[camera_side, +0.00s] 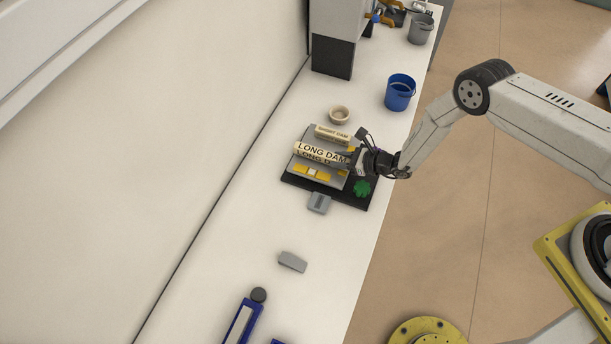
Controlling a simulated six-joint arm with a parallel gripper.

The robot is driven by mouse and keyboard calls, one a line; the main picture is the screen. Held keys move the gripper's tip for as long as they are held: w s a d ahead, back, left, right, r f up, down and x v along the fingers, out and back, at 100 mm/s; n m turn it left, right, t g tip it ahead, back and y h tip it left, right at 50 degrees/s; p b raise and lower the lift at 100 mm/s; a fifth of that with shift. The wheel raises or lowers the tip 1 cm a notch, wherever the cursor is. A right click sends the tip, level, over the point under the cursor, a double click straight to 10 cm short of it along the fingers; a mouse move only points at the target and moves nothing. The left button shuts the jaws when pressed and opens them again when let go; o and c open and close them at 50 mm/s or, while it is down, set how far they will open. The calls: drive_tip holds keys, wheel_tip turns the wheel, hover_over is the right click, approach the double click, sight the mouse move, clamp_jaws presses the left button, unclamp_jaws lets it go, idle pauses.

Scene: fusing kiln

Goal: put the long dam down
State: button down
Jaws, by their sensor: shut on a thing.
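The long dam (318,152) is a cream bar with dark "LONG DAM" lettering, over the grey kiln shelf near the middle of the side view. My gripper (355,160) is shut on its right end. I cannot tell whether the dam touches the shelf or is held just above it. A shorter cream dam (332,134) lies behind it on the far part of the shelf. Yellow pieces and a small pale piece (312,172) lie on the shelf in front of the long dam. My gripper hides part of the shelf's right side.
The shelf sits on a dark base (330,194) with a green knob (362,188). A small cream bowl (339,115) and blue bucket (400,92) stand behind. A grey block (293,262) and a blue tool (243,320) lie in front.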

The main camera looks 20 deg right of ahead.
drive_tip(key=shift+f, duration=0.35)
drive_tip(key=shift+f, duration=0.15)
drive_tip(key=shift+c, duration=1.8)
unclamp_jaws()
drive_tip(key=shift+v, duration=3.9)
